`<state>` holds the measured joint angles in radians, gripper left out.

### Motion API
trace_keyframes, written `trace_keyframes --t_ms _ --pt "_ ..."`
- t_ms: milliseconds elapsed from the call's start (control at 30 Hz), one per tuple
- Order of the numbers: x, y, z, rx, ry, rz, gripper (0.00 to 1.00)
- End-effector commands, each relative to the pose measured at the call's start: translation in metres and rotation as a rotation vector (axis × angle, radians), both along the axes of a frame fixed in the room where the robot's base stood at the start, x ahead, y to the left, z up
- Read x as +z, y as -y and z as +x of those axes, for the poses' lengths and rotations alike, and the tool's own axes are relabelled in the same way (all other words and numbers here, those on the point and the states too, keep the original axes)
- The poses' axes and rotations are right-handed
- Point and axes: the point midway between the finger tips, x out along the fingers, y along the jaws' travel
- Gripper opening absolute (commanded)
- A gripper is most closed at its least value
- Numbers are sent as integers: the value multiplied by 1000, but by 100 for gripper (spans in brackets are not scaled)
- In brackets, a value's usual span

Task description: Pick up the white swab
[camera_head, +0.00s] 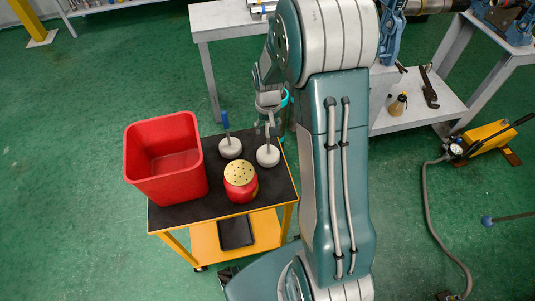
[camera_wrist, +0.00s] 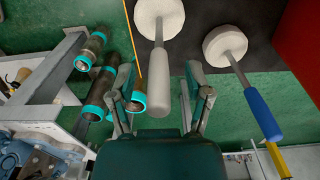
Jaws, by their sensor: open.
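The white swab (camera_head: 268,155) stands on the dark top of an orange cart (camera_head: 217,207), with its round pale head down and its handle up. In the wrist view the white swab (camera_wrist: 159,20) has its handle between the two fingers of my gripper (camera_wrist: 161,85), with gaps visible on both sides. My gripper (camera_head: 268,108) is open, above the cart's back edge near the handle top. A second swab (camera_head: 229,148) with a blue handle stands to its left; it also shows in the wrist view (camera_wrist: 262,114).
A red bin (camera_head: 165,165) stands at the cart's left. A red container with a perforated yellow lid (camera_head: 240,181) stands in front of the swabs. Teal-ended pipes (camera_wrist: 103,85) show left of my gripper in the wrist view. My arm hides the area right of the cart.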

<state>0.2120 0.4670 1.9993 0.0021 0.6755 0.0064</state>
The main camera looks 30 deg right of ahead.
Motion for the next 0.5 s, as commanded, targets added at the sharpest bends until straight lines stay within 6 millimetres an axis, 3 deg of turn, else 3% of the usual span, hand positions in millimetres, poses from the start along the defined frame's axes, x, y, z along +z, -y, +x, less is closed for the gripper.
trace_keyframes --t_ms 33,167,500 --pt "0 0 0 0 0 0 60" --pt "0 -1 0 0 0 -1 2" --pt "1 -1 0 0 1 -1 0"
